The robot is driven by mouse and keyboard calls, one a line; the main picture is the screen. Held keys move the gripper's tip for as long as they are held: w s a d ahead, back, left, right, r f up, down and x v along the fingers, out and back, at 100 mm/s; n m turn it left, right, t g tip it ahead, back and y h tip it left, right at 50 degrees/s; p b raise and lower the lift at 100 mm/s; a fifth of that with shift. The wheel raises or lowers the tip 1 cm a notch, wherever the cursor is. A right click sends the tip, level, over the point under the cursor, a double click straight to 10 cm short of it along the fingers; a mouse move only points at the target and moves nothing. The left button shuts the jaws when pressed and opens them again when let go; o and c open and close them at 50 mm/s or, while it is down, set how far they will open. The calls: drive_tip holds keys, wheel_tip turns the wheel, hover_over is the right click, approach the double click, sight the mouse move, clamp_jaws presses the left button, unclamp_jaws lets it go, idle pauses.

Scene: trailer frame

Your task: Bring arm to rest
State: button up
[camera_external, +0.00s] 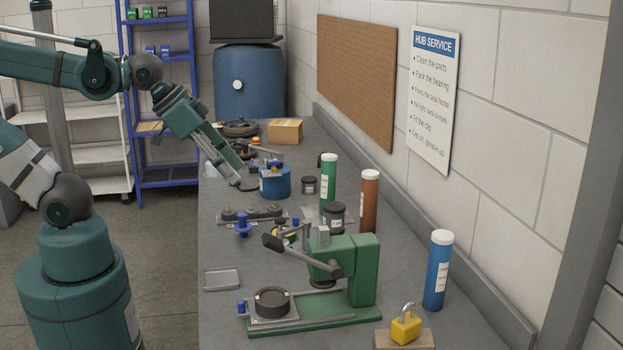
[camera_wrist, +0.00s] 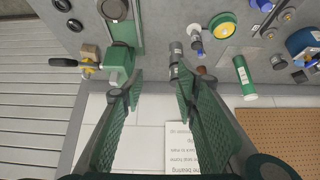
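My gripper (camera_external: 234,170) is over the left side of the grey workbench (camera_external: 225,320), pointing down and to the right, with its tips left of a blue container (camera_external: 276,182). Its tips are close to that container in the picture; I cannot tell whether they touch it. In the wrist view my gripper (camera_wrist: 155,88) has its two green fingers wide apart with nothing between them. Behind the gap show the bench edge, the pale wall and part of the sign (camera_wrist: 180,150). My arm is raised and bent beside the bench.
A green press (camera_external: 362,270) stands at the front of the bench. Green (camera_external: 328,180), red-brown (camera_external: 369,200) and blue (camera_external: 438,270) tubes stand upright to the right. A yellow padlock (camera_external: 406,325) is at the front. A cardboard box (camera_external: 285,131) and blue drum (camera_external: 250,85) are farther back.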

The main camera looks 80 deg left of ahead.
drive_tip(key=shift+f+b, duration=1.2)
drive_tip(key=shift+f, duration=0.35)
